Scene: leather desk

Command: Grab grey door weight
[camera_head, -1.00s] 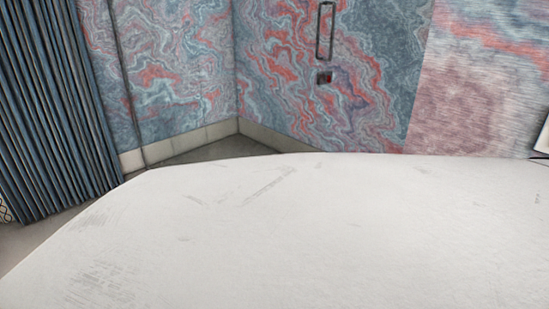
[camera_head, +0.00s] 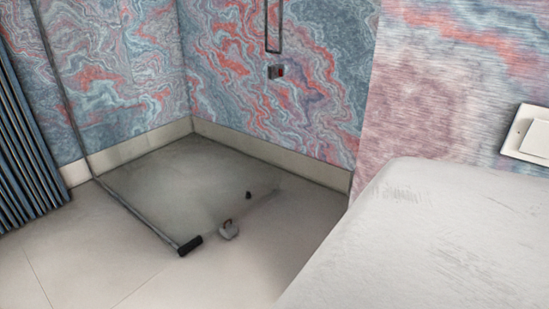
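A small light grey object with a dark, partly reddish loop on top, which looks like the grey door weight (camera_head: 228,231), sits on the floor left of the picture's middle. It is near the front edge of the darker grey floor area. It appears upright and is small in the picture, so fine detail cannot be told. My gripper is not in view, and nothing is seen touching the weight.
A black cylinder-like piece (camera_head: 190,245) lies just left of the weight, at the end of a thin floor rail. A small black object (camera_head: 248,195) stands behind it. A white-topped surface (camera_head: 430,240) fills the right. The front-left floor is clear.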

